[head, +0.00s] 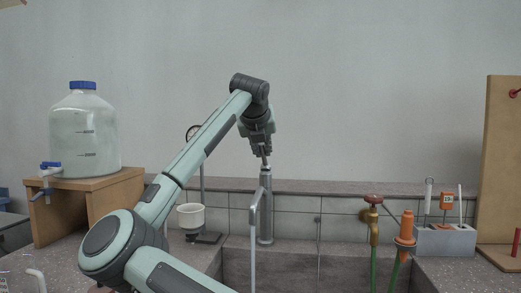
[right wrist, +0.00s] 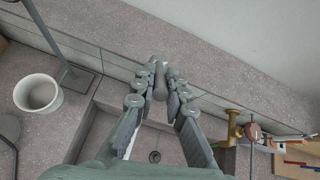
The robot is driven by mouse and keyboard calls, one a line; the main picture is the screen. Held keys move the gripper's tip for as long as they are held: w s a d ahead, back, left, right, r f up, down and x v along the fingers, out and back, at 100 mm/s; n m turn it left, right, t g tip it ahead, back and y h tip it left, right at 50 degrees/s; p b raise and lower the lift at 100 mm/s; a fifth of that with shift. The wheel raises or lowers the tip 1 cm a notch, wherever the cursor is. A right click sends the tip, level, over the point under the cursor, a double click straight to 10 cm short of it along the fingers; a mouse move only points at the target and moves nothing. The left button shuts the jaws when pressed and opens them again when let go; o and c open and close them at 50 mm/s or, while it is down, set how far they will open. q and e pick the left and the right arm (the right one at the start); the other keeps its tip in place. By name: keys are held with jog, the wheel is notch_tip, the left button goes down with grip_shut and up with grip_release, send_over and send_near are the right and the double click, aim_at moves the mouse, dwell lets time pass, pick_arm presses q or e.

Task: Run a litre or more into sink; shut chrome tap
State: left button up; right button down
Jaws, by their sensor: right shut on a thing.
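The chrome tap (head: 266,216) stands upright at the back edge of the sink (head: 300,265). Its spout points forward, and a thin pale vertical column (head: 253,250) drops from the spout end into the sink; it looks like running water. My right gripper (head: 263,154) is above the tap, shut on the tap's top handle. In the right wrist view, the tap (right wrist: 160,82) shows between the fingertips (right wrist: 161,70), with the sink drain (right wrist: 154,156) below. The water level in the sink cannot be made out. My left gripper is out of view.
A large bottle (head: 85,135) with a blue cap stands on a wooden stand (head: 100,190) at left. A white cup-like funnel (head: 191,216) is left of the sink. A brass tap (head: 373,225) with a red handle and an orange fitting (head: 405,235) are at right.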

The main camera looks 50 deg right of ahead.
jog(key=c, duration=1.6)
grip_release()
jog(key=shift+o, duration=0.2)
jog(key=shift+a+r, duration=0.1)
jog(key=v, duration=1.1)
jog(key=shift+s+a+r, duration=0.2)
jog(key=shift+a, duration=0.05)
jog(key=shift+c, duration=0.3)
